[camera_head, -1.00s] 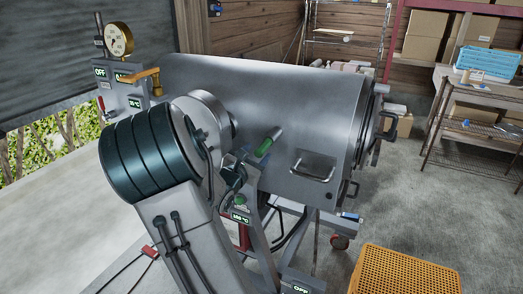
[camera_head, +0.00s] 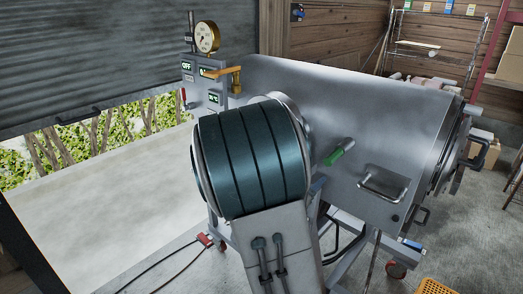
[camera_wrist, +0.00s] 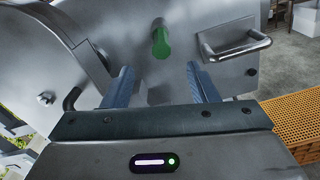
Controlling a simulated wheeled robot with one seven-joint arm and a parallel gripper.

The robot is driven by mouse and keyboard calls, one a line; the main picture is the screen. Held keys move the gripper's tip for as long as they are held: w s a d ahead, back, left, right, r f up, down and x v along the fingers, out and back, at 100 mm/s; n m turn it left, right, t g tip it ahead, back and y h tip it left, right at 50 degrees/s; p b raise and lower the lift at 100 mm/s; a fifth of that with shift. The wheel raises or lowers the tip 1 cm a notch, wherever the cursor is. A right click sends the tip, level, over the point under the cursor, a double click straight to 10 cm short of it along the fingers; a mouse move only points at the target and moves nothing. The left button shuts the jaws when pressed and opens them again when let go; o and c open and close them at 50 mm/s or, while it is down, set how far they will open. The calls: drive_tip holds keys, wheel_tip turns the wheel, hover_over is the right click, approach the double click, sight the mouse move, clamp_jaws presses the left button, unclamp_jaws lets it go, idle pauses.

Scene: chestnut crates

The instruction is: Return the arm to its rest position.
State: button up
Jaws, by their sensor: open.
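My gripper (camera_wrist: 160,88) shows in the wrist view with its two blue-grey fingers apart and nothing between them. Beyond the fingers is the grey metal drum machine (camera_wrist: 225,20) with a green-handled lever (camera_wrist: 161,40) and a bar handle (camera_wrist: 235,47). In the head view my arm rises in front of the machine (camera_head: 350,100) and hides part of it. The green lever (camera_head: 340,152) and the bar handle (camera_head: 382,187) show right of my arm. My gripper is hidden behind my arm there.
A gauge (camera_head: 207,38) and a brass valve (camera_head: 225,74) top the machine's left end. An orange perforated crate (camera_head: 435,287) sits on the floor at lower right; it also shows in the wrist view (camera_wrist: 295,125). A wire shelf (camera_head: 435,45) stands behind. Concrete floor at left is clear.

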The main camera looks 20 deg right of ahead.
drive_tip(key=s+a+f+m+g+y, duration=0.2)
drive_tip(key=s+m+g+y, duration=0.1)
drive_tip(key=s+m, duration=0.3)
drive_tip(key=s+a+f+m+g+y, duration=0.25)
drive_tip(key=s+m+g, duration=0.2)
drive_tip(key=s, duration=0.25)
drive_tip(key=s+a+m+t+y, duration=0.2)
drive_tip(key=a+m+y, duration=0.2)
drive_tip(key=a, duration=0.6)
drive_tip(key=s+a+r+m+t+y, duration=0.1)
drive_tip(key=a+m+y, duration=0.4)
drive_tip(key=a, duration=0.5)
drive_tip(key=shift+s+r+t+y, duration=0.35)
drive_tip(key=shift+s+y, duration=0.2)
drive_tip(key=shift+y, duration=0.5)
